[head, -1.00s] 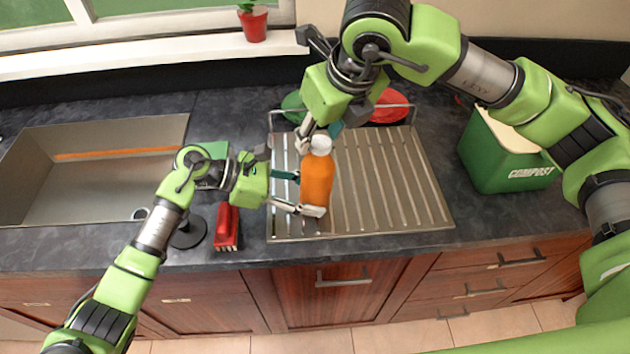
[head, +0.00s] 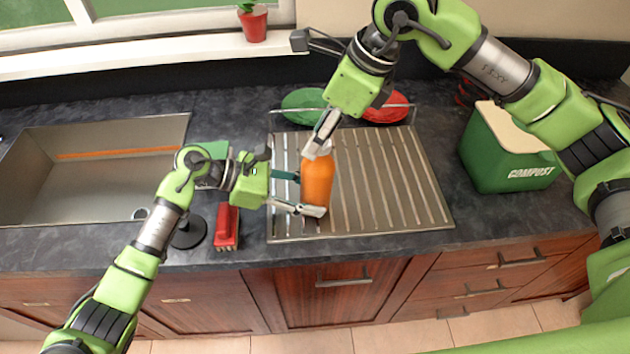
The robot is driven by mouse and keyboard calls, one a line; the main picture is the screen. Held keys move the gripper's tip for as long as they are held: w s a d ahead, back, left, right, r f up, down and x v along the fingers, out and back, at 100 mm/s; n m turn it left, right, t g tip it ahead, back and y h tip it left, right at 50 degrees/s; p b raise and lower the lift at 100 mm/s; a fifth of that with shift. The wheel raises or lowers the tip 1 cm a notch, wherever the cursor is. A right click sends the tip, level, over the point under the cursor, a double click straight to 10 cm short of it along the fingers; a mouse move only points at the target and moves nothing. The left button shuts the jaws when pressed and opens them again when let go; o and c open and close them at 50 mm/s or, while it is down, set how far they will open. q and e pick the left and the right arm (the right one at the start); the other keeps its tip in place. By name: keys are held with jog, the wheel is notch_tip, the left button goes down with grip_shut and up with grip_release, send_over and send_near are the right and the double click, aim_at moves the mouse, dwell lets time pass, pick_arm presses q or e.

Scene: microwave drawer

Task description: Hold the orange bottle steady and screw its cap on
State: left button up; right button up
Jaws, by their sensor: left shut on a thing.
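The orange bottle (head: 318,181) stands upright on the ribbed metal drainboard in the head view. My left gripper (head: 302,193) is shut on it from the left, with one finger at the front of its body. A white cap (head: 312,152) shows at the bottle's top, partly covered. Whether it is seated on the neck cannot be told. My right gripper (head: 322,136) comes down from above, its visible finger reaching the cap. Its other finger is hidden, so its closure is unclear.
The drainboard (head: 385,190) is clear right of the bottle. Green (head: 303,103) and red (head: 391,107) plates are at its back. A red brush (head: 226,227) lies left, beside the sink (head: 100,165). A green compost bin (head: 505,150) stands right.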

jog(key=n+g, duration=0.1)
jog(key=n, duration=0.3)
jog(key=shift+g, duration=0.3)
jog(key=n+g, duration=0.1)
jog(key=n, duration=0.3)
jog(key=shift+g, duration=0.3)
grip_shut()
jog(key=m+t, duration=0.1)
jog(key=m, duration=0.3)
jog(key=shift+t, duration=0.3)
jog(key=m+t, duration=0.1)
jog(key=m, duration=0.2)
jog(key=m+t, duration=0.1)
jog(key=m, duration=0.2)
jog(key=m+t+h, duration=0.1)
jog(key=m, duration=0.3)
jog(key=shift+w, duration=0.1)
